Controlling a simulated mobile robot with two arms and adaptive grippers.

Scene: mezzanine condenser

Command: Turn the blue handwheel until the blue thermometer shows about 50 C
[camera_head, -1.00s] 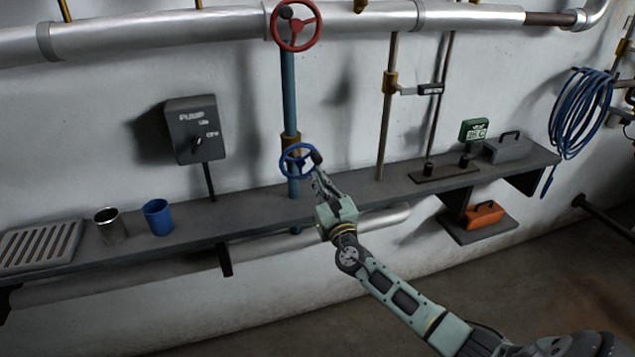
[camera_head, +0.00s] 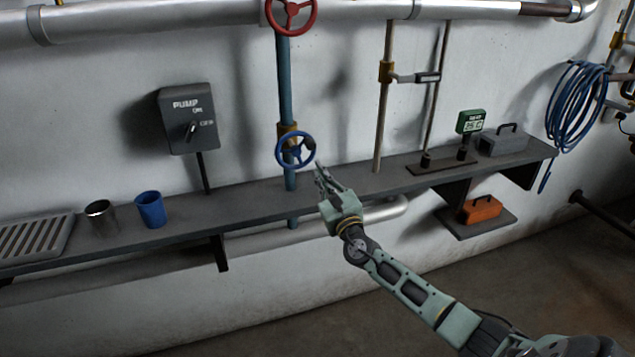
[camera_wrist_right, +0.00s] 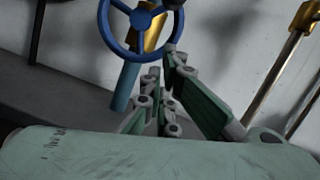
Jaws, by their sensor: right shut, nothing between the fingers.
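The blue handwheel (camera_head: 295,150) sits upright on a blue vertical pipe, with a dark knob at the right of its rim. My right gripper (camera_head: 319,168) is shut and empty, just below and right of the wheel. In the right wrist view the wheel (camera_wrist_right: 140,52) is at the top, with my right gripper (camera_wrist_right: 163,60) in front of its lower right rim; I cannot tell whether they touch. A green-framed display (camera_head: 470,121) stands on the shelf at the right; it seems to read about 25 C, but its small label is unclear. My left gripper is out of view.
A red handwheel (camera_head: 291,12) is above on the same pipe. The shelf (camera_head: 250,195) holds a blue cup (camera_head: 150,209), a metal cup (camera_head: 101,218) and a grey box (camera_head: 503,140). A pump switch box (camera_head: 188,120) hangs at the left.

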